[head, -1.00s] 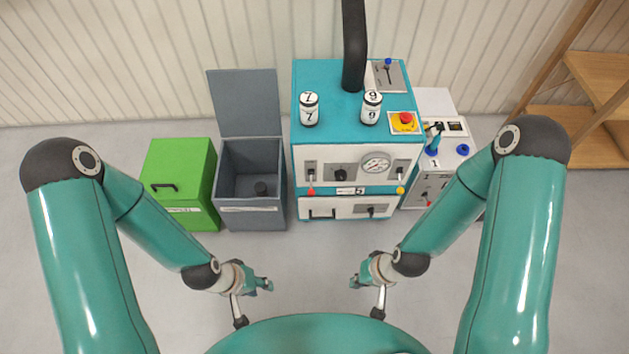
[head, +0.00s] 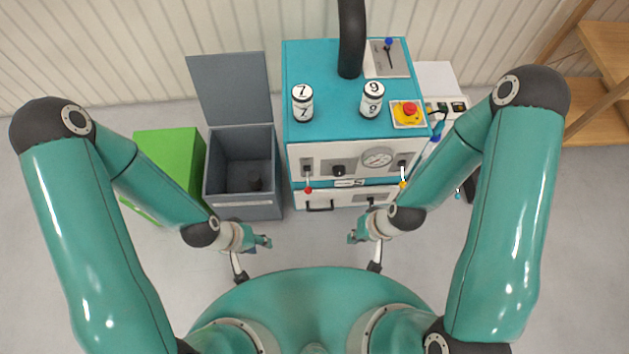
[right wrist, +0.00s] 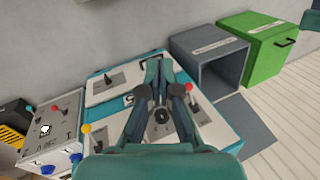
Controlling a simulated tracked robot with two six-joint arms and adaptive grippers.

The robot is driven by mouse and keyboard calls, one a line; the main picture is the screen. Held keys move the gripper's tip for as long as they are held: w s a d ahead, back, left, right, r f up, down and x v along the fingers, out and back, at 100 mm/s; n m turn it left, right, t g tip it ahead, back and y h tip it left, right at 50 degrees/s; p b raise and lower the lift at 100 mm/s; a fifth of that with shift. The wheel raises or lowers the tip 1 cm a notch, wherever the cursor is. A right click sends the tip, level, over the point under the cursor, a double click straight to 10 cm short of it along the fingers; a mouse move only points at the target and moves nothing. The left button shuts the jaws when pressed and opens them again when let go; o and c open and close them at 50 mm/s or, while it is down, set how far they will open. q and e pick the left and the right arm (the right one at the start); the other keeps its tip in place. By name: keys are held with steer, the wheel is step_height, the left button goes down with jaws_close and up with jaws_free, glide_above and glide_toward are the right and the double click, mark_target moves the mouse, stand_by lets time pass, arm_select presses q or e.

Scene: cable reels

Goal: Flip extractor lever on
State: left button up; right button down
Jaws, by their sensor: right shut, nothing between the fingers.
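A teal and white machine (head: 325,105) stands ahead. A grey plate (head: 400,68) on its top bears a blue-knobbed lever (head: 389,43), its knob toward the wall. The front has a red-knobbed lever (head: 308,189) and a yellow-knobbed lever (head: 402,184), both knobs low; they also show in the right wrist view, red (right wrist: 188,87) and yellow (right wrist: 86,129). I cannot read which lever is the extractor's. My right gripper (head: 352,238) is shut and empty, apart from the machine. My left gripper (head: 266,242) is also apart from it; its fingers are too small to judge.
A black hose (head: 351,40) rises from the machine top beside the plate. Two numbered canisters (head: 303,103) (head: 372,100) and a red emergency button (head: 409,110) stand there. An open grey bin (head: 245,205) and a green box (head: 175,160) are left; a wooden shelf (head: 600,95) is right.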

steer(key=shift+d, duration=0.2)
steer(key=w+a+f+m+t+b, duration=0.2)
steer(key=w+f+m+t+b, duration=0.6)
steer(key=b, duration=2.7)
steer(key=w+f+m, duration=0.3)
steer(key=w+m, duration=0.4)
steer(key=shift+w+h+b, duration=0.2)
steer(key=shift+h+b, duration=0.1)
steer(key=shift+b, duration=0.1)
steer(key=shift+f, duration=0.2)
